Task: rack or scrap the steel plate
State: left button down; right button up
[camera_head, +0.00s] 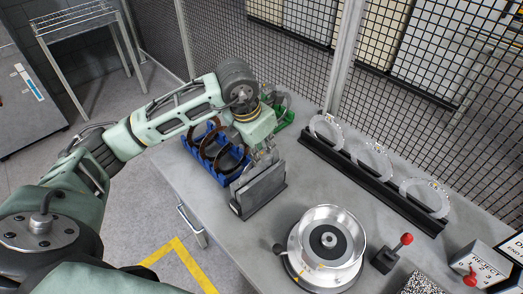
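Several silver ring-shaped steel plates (371,160) stand in a row on a long black rack (345,172) along the back right of the table. My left gripper (266,158) reaches down from the left over the table, just above and behind a dark grey upright slab-like holder (258,190). Its fingers are small and partly hidden, so I cannot tell whether they are open or hold a plate. A blue rack (205,163) with brown rings (230,158) stands left of the gripper. A green rack (285,118) is partly hidden behind it. My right gripper is out of view.
A round silver fixture (327,245) stands at the front middle of the table. A red-knobbed lever (386,258) and a labelled box (480,265) are to its right. A black mesh fence (430,90) closes the back. The table between the holder and long rack is clear.

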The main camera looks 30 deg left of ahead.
pick_arm(q)
jog(key=v, duration=0.1)
jog(key=p+v, duration=0.1)
jog(key=v, duration=0.1)
jog(key=w+p+v, duration=0.1)
jog(key=v, duration=0.1)
jog(key=shift+d+r, duration=0.1)
jog(key=shift+r, duration=0.25)
jog(key=shift+w+r+p, duration=0.1)
jog(key=shift+r+p, duration=0.25)
jog(key=shift+r, duration=0.2)
jog(key=shift+w+p+v, duration=0.2)
jog(key=shift+p+v, duration=0.1)
jog(key=shift+v, duration=0.65)
jog(key=shift+d, duration=0.15)
